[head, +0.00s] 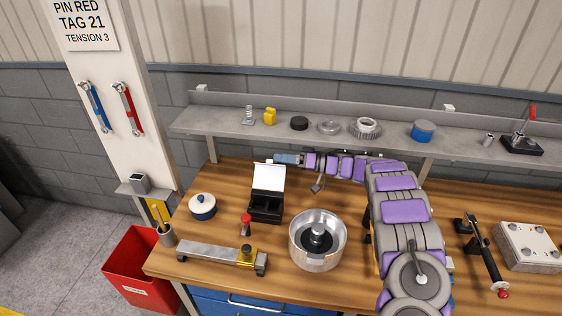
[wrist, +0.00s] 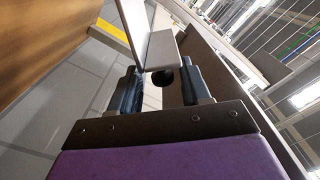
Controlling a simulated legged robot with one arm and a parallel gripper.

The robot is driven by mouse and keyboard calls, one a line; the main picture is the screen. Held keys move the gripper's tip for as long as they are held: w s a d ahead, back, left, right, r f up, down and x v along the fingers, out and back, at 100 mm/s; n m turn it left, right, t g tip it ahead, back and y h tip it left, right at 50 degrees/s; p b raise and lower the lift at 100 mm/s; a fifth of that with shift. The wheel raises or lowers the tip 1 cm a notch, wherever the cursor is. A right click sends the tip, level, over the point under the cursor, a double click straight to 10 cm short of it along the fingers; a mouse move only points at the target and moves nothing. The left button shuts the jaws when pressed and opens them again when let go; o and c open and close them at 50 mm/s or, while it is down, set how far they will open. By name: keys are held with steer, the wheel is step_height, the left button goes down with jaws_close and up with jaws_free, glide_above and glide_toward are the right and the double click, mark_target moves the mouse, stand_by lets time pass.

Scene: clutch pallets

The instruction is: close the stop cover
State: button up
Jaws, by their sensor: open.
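A black box (head: 265,211) stands on the bench left of centre in the head view. Its white lid (head: 270,178), which looks like the stop cover, is raised and tilted up at the back. My gripper (head: 274,159) reaches in from the right, close behind the top of the lid. In the wrist view my gripper (wrist: 160,88) is open, with its two dark fingers apart. A pale panel (wrist: 136,28), probably the lid, shows ahead of the fingers, and a dark round shape lies between them. I cannot tell whether a finger touches the panel.
A red-topped knob (head: 246,222), a white and blue pot (head: 202,207) and a metal drum (head: 318,250) stand around the box. A metal bar fixture (head: 215,255) lies in front. A shelf (head: 220,126) with small parts runs above my arm.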

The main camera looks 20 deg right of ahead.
steer(key=shift+w+a+r, duration=0.15)
steer(key=shift+a, duration=0.1)
